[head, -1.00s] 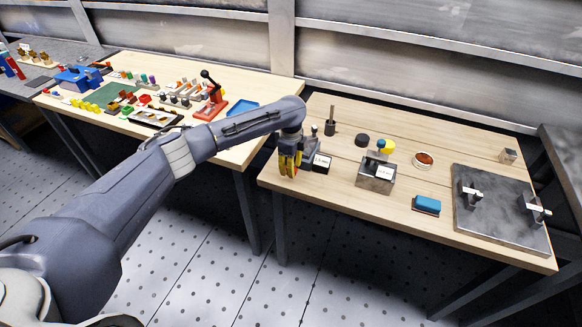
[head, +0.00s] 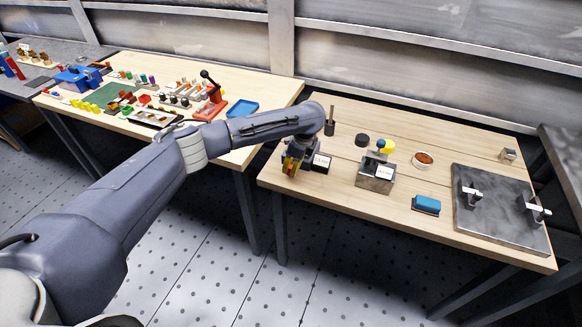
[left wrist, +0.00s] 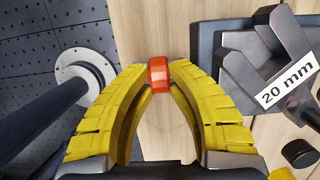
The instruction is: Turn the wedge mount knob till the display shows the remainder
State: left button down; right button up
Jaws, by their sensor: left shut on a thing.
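My left gripper (head: 293,165) is at the left end of the front right table. In the left wrist view its two yellow fingers (left wrist: 159,88) are shut on a small red-orange round knob (left wrist: 159,74) at their tips. Right of the fingers is a dark block with a grey forked metal part (left wrist: 255,72), which bears a white plate (left wrist: 288,83) reading "20 mm". In the head view a dark block with a white plate (head: 321,161) stands just right of the gripper, its text too small to read. The knob's joint to the block is not clear. My right gripper is out of view.
Right of the gripper stand a metal block with a white label (head: 375,177), a blue eraser-like block (head: 426,204), a bowl of orange-red bits (head: 423,160) and a grey plate with two clamps (head: 497,225). A dark upright post (head: 329,125) stands behind. The table's front middle is bare.

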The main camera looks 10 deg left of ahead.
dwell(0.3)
pick_arm(q)
jog(key=c, duration=1.6)
grip_release()
jog(key=shift+d, duration=0.1)
jog(key=shift+o, duration=0.2)
jog(key=v, duration=1.2)
jog(key=shift+d, duration=0.1)
